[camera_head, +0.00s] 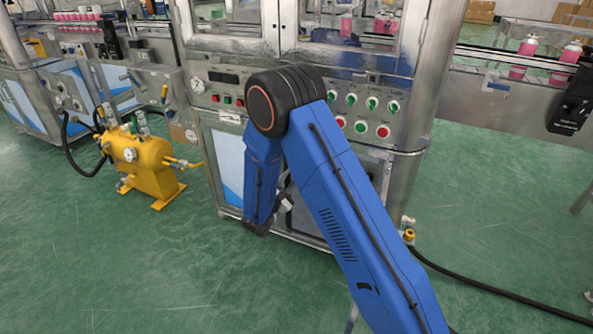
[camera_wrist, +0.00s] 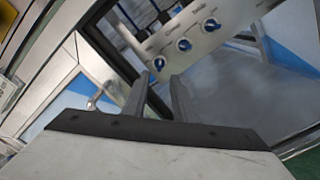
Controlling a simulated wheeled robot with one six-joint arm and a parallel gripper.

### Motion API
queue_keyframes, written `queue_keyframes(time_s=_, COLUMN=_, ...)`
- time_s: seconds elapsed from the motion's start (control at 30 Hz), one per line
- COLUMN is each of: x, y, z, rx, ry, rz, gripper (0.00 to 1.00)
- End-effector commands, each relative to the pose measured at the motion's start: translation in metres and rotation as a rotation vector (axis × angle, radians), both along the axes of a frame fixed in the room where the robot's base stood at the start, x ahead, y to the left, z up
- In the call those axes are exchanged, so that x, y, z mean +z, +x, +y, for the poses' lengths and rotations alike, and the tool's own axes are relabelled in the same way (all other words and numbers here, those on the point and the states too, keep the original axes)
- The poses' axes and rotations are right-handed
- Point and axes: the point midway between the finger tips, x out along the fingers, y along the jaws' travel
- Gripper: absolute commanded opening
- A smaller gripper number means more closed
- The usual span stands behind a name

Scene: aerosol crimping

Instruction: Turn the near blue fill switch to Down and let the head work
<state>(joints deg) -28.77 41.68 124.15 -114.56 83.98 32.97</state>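Three blue rotary switches on a pale panel (camera_wrist: 240,22) show in the wrist view: a lower left one (camera_wrist: 159,63), a middle one (camera_wrist: 184,44) and an upper right one (camera_wrist: 211,24). Their labels are too blurred to read, so I cannot tell their settings. My gripper (camera_wrist: 159,78) is open and empty, with a clear gap between its fingers. The lower left switch appears just beyond the fingertips, apart from them as far as I can tell. In the head view my blue arm covers part of the machine front, and I cannot make out the blue switches there.
The steel machine's control panel (camera_head: 338,85) carries green knobs and red and green buttons. A yellow pump unit (camera_head: 140,165) stands on the floor at left. A black hose (camera_head: 480,283) runs along the floor at right. Pink bottles (camera_head: 528,46) stand at the conveyor. The foreground floor is clear.

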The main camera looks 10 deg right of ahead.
Motion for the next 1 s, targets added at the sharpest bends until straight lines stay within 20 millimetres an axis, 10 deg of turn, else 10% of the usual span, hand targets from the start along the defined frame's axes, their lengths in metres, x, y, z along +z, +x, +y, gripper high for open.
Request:
queue_keyframes(time_s=0.4, x=0.0, y=-0.059, z=0.044, rx=0.002, ry=0.0, rz=0.001, gripper=0.26)
queue_keyframes(time_s=1.0, x=0.0, y=-0.07, z=0.051, rx=0.0, ry=0.0, rz=0.0, gripper=0.26)
